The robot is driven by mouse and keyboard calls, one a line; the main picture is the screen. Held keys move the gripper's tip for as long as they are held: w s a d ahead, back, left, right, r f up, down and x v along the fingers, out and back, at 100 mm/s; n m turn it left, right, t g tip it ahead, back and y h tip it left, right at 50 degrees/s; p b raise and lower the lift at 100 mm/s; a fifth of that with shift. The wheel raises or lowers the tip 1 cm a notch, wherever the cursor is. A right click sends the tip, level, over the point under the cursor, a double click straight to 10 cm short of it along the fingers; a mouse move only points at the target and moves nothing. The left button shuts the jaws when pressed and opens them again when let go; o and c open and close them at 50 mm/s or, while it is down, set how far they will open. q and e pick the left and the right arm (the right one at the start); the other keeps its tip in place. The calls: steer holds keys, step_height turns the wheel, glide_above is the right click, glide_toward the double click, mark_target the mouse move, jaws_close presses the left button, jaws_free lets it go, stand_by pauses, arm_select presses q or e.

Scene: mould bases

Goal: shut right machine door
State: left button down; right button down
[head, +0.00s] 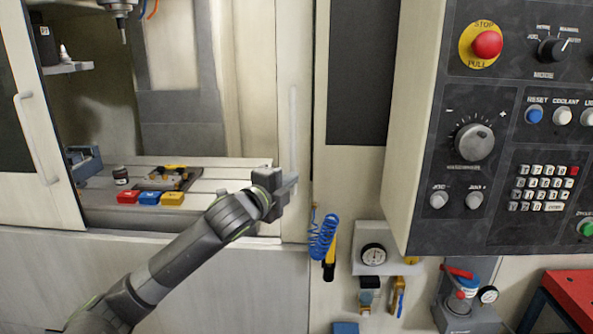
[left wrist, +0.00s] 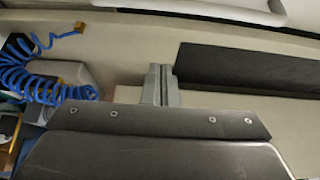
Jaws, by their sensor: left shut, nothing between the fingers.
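The right machine door (head: 300,60) is a cream panel on the right side of the machine opening, with a pale vertical handle (head: 293,120). The opening left of it is wide, showing the inside of the machine. My left gripper (head: 291,183) is shut and empty, in front of the door by the handle's lower end. I cannot tell whether it touches the handle. In the left wrist view its closed fingers (left wrist: 161,75) point at a cream surface, with a pale bar (left wrist: 220,10) along the top. My right gripper is not in view.
The left door (head: 20,160) with its handle stands at the left. Red, blue and yellow blocks (head: 149,198) lie on the machine bed (head: 215,190). A control panel (head: 425,130) juts out at the right. A blue coiled hose (head: 322,235) hangs right of the gripper.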

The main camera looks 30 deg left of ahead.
arm_select(q)
steer(key=w+p, duration=0.2)
steer(key=w, duration=0.8)
steer(key=shift+r, duration=0.15)
steer(key=a, duration=0.1)
steer(key=s+a+p, duration=0.1)
steer(key=a, duration=0.2)
steer(key=shift+s+p, duration=0.25)
steer(key=shift+p, duration=0.1)
steer(key=shift+w+d, duration=0.1)
